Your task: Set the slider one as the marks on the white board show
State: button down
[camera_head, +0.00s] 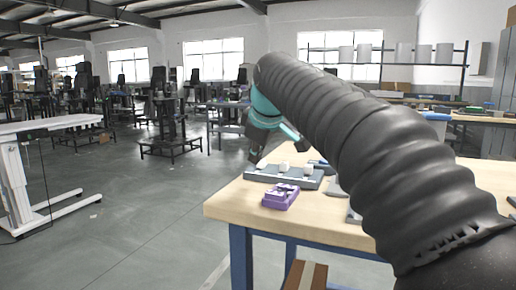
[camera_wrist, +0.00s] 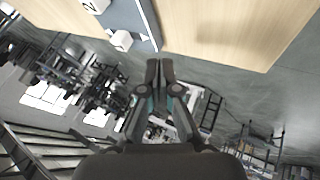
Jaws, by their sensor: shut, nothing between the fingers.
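A grey slider board (camera_head: 284,181) with several white knobs lies on the wooden table, near its far left edge. One white knob (camera_head: 309,169) is near its right end; another white knob (camera_wrist: 122,40) shows in the wrist view, beside the grey board edge (camera_wrist: 146,22). My gripper (camera_wrist: 158,62) is shut and empty, its tips pointing past the board's end and apart from the knobs. I cannot make out a white board with marks.
A purple box (camera_head: 281,196) with raised parts sits in front of the slider board. Grey items (camera_head: 337,188) to the right are partly hidden by my arm. The table's front left corner (camera_head: 225,207) is bare. Open floor (camera_head: 140,215) lies to the left.

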aim_at(256, 169)
jog(key=x, duration=0.5)
jog(key=shift+f, duration=0.1)
jog(key=shift+w+d+r, duration=0.1)
jog(key=shift+w+d, duration=0.15)
jog(key=shift+w, duration=0.3)
jog(key=shift+w+d+r, duration=0.15)
jog(key=shift+w+d, duration=0.1)
jog(key=shift+w, duration=0.35)
jog(key=shift+w+d, duration=0.25)
jog(key=shift+w, duration=0.45)
